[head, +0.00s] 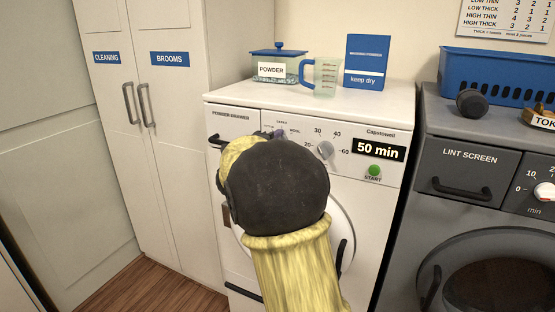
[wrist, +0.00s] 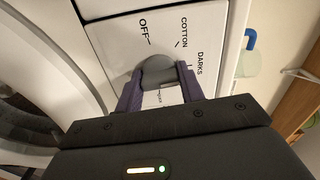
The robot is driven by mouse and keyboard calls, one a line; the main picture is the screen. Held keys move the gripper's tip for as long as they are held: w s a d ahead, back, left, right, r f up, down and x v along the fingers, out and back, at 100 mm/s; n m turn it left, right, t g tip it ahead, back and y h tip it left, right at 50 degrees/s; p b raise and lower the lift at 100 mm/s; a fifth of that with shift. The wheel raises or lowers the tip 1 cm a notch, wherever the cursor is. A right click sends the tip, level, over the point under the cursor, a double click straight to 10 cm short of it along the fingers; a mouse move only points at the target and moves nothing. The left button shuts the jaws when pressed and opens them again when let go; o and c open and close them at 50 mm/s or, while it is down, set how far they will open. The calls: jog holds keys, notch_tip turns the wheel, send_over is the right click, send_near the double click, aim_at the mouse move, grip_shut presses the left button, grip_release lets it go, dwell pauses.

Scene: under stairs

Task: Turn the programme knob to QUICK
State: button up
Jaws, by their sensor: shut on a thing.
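The programme knob (wrist: 158,71) is a grey round knob on the white washer's front panel in the wrist view. My gripper (wrist: 160,80) has its two purple fingers on either side of the knob, shut on it. The labels OFF, COTTON and DARKS show around the knob. Smaller print between the fingers is too small to read, and no QUICK label or clear pointer shows. In the head view my arm hides the knob; a bit of purple finger shows near the WOOL label. The washer (head: 357,198) has a display (head: 379,149) reading 50 min.
A temperature knob (head: 325,150) and green START button (head: 374,170) sit to the right on the same panel. A powder box (head: 276,67), measuring jug (head: 325,77) and blue packet (head: 367,62) stand on top. A grey dryer (head: 455,160) stands at right.

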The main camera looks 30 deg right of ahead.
jog(key=m+b, duration=0.3)
jog(key=b, duration=0.1)
jog(key=m+b, duration=0.2)
jog(key=b, duration=0.1)
jog(key=shift+f+m, duration=0.3)
jog(key=m+b, duration=0.5)
jog(key=b, duration=0.1)
jog(key=shift+a, duration=0.1)
jog(key=m+b, duration=0.5)
jog(key=shift+m, duration=0.4)
jog(key=shift+w+r+m+b, duration=0.1)
jog(key=shift+r+m+b, duration=0.05)
jog(key=shift+m+b, duration=1.85)
jog(key=shift+m, duration=0.3)
jog(key=o, duration=1)
jog(key=shift+r+p, duration=0.1)
jog(key=shift+p, duration=0.2)
jog(key=p+v, duration=0.2)
jog(key=v, duration=1.5)
jog(key=shift+a, duration=0.2)
